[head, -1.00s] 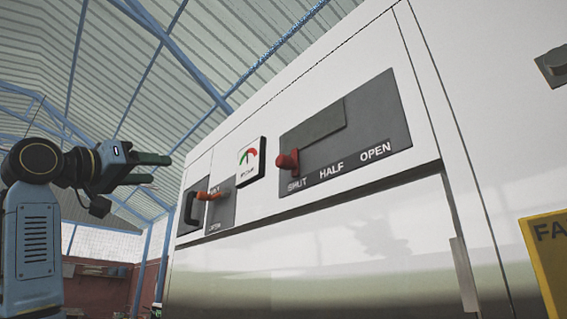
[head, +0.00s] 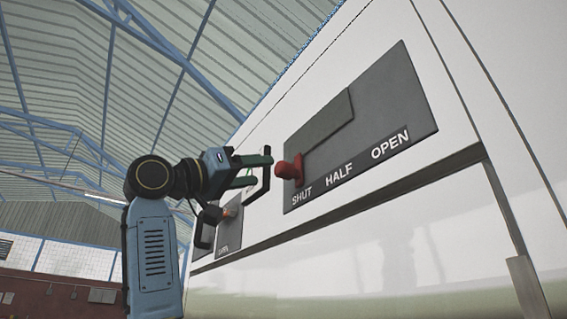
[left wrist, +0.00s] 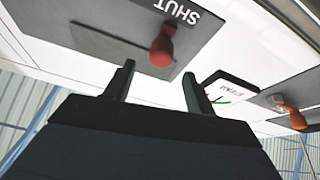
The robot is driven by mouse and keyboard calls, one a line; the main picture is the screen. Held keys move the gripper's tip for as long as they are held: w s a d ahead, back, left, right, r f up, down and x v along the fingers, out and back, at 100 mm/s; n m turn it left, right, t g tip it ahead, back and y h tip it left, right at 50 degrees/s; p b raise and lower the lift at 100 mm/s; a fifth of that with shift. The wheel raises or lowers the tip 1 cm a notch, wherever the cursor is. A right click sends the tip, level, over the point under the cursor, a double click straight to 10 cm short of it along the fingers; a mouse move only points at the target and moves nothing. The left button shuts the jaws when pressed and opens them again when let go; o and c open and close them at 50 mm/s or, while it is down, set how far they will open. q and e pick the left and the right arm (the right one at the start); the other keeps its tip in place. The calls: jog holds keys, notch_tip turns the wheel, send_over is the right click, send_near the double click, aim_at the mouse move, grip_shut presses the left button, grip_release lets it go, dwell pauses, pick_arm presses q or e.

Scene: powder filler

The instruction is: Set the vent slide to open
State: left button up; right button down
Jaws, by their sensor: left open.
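The vent slide is a grey panel (head: 400,105) on the white machine front, lettered SHUT, HALF and OPEN from left to right. Its red knob (head: 290,169) stands at the SHUT end. In the left wrist view the red knob (left wrist: 162,46) shows beyond the fingertips, beside the word SHUT. My left gripper (head: 268,168) is open and empty, just left of the knob and apart from it. Its two fingers (left wrist: 158,88) point toward the panel in the left wrist view. My right gripper is not in view.
A dial gauge (left wrist: 228,88) is on the machine beside the slide panel, partly hidden by my gripper in the head view. An orange-handled lever (left wrist: 293,117) sits on a smaller panel (head: 230,232) farther left. The machine face below the slide is flat and clear.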

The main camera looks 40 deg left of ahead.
aim_at(277, 171)
pick_arm(q)
jog(key=p+x, duration=0.2)
jog(key=x, duration=0.5)
jog(key=shift+w+p, duration=0.25)
jog(key=shift+p, duration=0.1)
jog(key=shift+w+d+r, duration=0.1)
jog(key=shift+w, duration=0.2)
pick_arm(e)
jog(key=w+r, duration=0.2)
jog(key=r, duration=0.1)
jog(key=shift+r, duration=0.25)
